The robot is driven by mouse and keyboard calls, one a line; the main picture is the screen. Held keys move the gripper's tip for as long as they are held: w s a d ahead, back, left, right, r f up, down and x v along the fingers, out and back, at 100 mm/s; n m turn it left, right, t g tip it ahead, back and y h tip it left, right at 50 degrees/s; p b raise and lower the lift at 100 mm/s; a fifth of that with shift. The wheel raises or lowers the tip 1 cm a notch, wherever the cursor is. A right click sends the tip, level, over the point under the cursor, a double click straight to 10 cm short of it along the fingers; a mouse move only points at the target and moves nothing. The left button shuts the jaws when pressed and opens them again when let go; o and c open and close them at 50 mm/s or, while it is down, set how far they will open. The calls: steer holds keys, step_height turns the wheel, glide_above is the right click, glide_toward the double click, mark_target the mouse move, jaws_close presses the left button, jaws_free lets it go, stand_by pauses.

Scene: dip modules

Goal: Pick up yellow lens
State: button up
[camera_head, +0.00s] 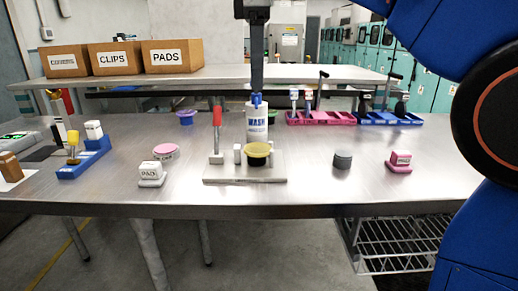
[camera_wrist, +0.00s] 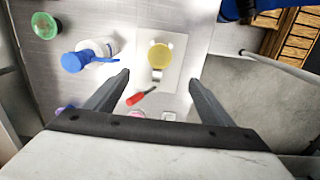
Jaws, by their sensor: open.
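The yellow lens (camera_head: 257,149) sits on top of a dark round holder (camera_head: 257,161) on a pale fixture plate (camera_head: 215,176) near the middle of the table. In the wrist view the yellow lens (camera_wrist: 160,55) lies on the pale plate (camera_wrist: 183,28), a little beyond the fingertips and near the line midway between them. My gripper (camera_wrist: 159,78) is open and empty, with its two dark fingers wide apart. I cannot tell from the wrist view how high it is above the lens.
A red-handled clamp (camera_head: 216,118) stands left of the lens, and a white bottle with a blue cap (camera_head: 257,122) stands behind it. A pad block (camera_head: 151,173), a grey puck (camera_head: 343,160) and a pink block (camera_head: 399,160) lie apart.

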glide_above(256, 148)
step_height(256, 148, down, 10)
steer(key=shift+d+f, duration=0.15)
steer(key=shift+f, duration=2.85)
steer(key=c, duration=1.1)
